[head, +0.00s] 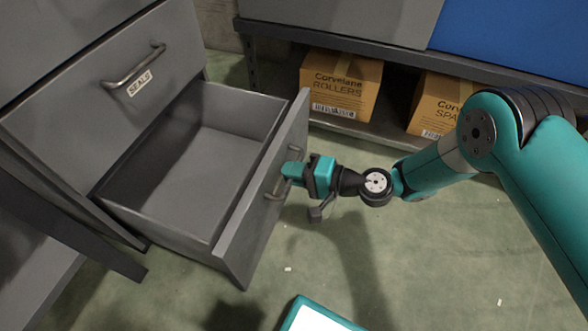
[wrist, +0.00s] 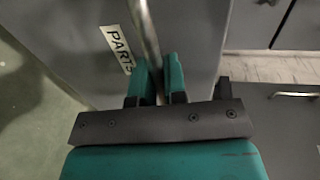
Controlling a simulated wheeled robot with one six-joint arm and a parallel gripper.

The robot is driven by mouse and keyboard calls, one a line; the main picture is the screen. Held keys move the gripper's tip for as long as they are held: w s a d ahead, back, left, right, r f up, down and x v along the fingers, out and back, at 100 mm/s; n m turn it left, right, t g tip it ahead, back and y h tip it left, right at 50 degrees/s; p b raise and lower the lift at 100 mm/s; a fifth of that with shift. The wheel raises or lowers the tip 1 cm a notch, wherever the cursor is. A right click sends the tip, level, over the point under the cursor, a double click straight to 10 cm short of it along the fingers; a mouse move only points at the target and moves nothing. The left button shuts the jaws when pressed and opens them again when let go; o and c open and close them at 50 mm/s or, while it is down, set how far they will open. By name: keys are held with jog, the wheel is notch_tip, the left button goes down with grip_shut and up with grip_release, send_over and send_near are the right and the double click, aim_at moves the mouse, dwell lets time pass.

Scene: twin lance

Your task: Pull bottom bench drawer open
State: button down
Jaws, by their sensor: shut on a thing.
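The bottom bench drawer (head: 262,200) is grey and stands pulled well out of the bench in the head view. Its inside looks empty. My gripper (head: 287,173) is at the drawer's front, shut on the bar handle (head: 276,190). In the wrist view the teal fingers (wrist: 158,78) sit on both sides of the handle (wrist: 150,30). A label reading "PARTS" (wrist: 118,48) is on the drawer front beside it. The fingertips are small in the head view.
A closed drawer labelled "SEALS" (head: 120,90) is above. A shelf at the back holds a box marked "ROLLERS" (head: 340,84) and another box (head: 440,102). A teal-edged tablet-like object (head: 315,318) is at the bottom edge. Green floor (head: 420,260) is mostly clear.

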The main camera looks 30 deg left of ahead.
jog(key=c, duration=1.2)
grip_release()
jog(key=p+v, duration=0.7)
jog(key=v, duration=1)
jog(key=shift+d+p, duration=0.2)
jog(key=shift+p, duration=0.1)
jog(key=shift+w, duration=0.15)
